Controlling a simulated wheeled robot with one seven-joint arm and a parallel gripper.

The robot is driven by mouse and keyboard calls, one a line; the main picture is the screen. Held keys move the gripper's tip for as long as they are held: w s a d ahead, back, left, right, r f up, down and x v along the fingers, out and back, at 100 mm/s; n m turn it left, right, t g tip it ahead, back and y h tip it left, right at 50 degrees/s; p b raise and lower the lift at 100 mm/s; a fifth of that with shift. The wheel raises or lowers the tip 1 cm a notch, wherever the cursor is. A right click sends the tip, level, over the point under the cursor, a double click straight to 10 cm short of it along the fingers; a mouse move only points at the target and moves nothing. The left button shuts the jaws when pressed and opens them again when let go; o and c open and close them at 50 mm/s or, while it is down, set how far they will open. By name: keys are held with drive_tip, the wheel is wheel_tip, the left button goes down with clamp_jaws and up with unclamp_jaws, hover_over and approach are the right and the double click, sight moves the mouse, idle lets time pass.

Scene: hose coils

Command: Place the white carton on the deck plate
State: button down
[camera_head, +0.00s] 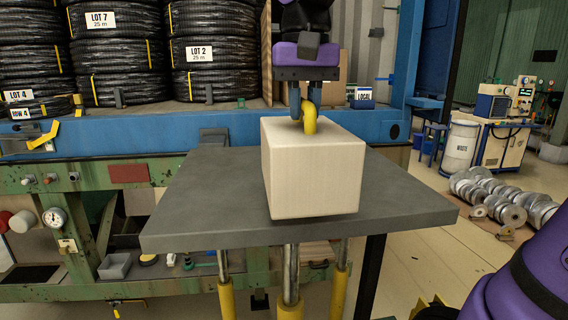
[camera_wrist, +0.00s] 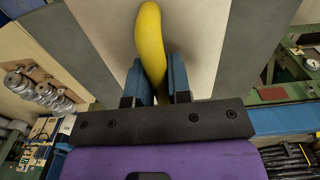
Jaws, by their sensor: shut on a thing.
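The white carton (camera_head: 312,180) is a pale box with a yellow handle (camera_head: 310,118) on top. My gripper (camera_head: 302,112) comes down from above and is shut on the yellow handle. In the wrist view its blue fingers (camera_wrist: 160,85) sit either side of the handle (camera_wrist: 150,45), over the carton's pale top (camera_wrist: 195,35).
A blue beam (camera_head: 100,140) and shelves of black hose coils (camera_head: 118,55) stand behind the plate. A green bench (camera_head: 90,210) with a gauge is at the left. Metal rolls (camera_head: 500,205) and a white drum (camera_head: 460,150) stand at the right. The plate is bare around the carton.

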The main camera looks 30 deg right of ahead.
drive_tip(key=w+a+f, duration=0.2)
drive_tip(key=w, duration=0.5)
drive_tip(key=w+a+f, duration=0.2)
drive_tip(key=w+a, duration=0.1)
drive_tip(key=w, duration=0.5)
drive_tip(key=shift+w+a+f, duration=0.25)
drive_tip(key=shift+a+f, duration=0.05)
drive_tip(key=shift+f, duration=0.2)
drive_tip(key=c, duration=1.4)
unclamp_jaws()
drive_tip(key=shift+f, duration=0.1)
drive_tip(key=shift+c, duration=0.2)
drive_tip(key=o, duration=0.4)
